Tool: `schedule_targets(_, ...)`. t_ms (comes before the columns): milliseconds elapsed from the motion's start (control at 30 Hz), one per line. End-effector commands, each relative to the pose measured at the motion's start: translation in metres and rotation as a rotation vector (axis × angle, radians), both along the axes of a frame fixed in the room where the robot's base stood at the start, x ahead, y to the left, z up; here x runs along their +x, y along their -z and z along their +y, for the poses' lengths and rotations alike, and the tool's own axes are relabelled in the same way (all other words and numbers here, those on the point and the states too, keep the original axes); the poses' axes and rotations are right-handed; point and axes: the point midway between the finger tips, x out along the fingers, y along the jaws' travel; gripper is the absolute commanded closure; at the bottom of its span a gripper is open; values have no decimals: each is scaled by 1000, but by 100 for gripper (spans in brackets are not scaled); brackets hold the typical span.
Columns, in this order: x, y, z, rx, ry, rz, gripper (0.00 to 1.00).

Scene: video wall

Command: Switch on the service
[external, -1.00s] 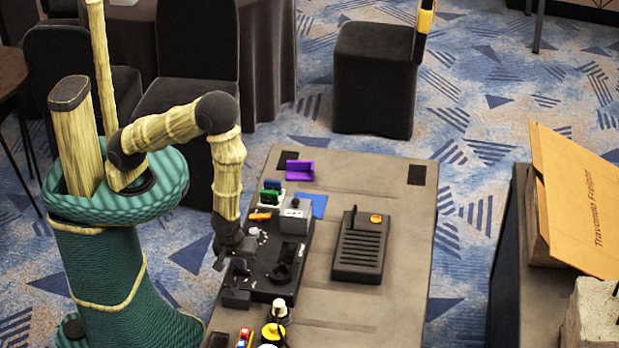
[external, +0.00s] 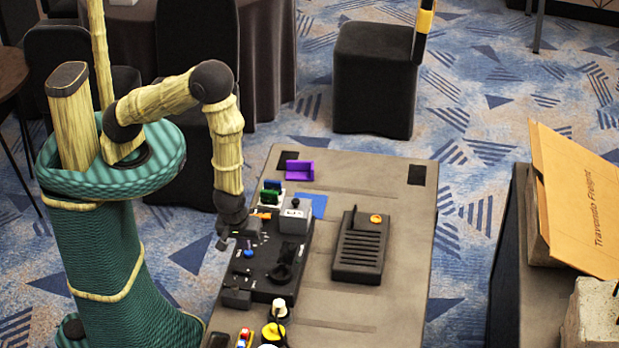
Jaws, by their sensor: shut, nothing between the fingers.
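A black control panel (external: 262,290) lies on the grey table, with small knobs and switches on its top. A blue knob (external: 249,254) stands on its left part, and a black round dial (external: 281,273) sits to the right of it. A grey box with a black knob (external: 295,216) is at the panel's far end. I cannot read which control is the service one. My gripper (external: 222,242) is shut and empty, pointing down at the panel's left edge, beyond the blue knob. It looks apart from the knob. My wrist covers part of the panel's far left side.
A dark slatted device with an orange button (external: 360,248) lies right of the panel. A purple holder (external: 299,169) and a blue sheet (external: 313,204) lie farther back. Yellow and white items (external: 274,332) stand at the near end.

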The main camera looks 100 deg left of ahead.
Motion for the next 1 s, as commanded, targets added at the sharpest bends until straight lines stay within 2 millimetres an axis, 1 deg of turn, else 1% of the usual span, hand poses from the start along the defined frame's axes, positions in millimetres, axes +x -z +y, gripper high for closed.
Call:
schedule_targets(33,3,-14,-2,-2,-2,-3,100)
schedule_targets(200,9,-35,-10,-3,-2,-3,100)
schedule_targets(300,11,-42,-13,-2,-1,-1,100)
schedule_targets(900,11,-43,-13,0,1,0,100)
schedule_targets(1000,14,-47,-13,-10,16,-8,100)
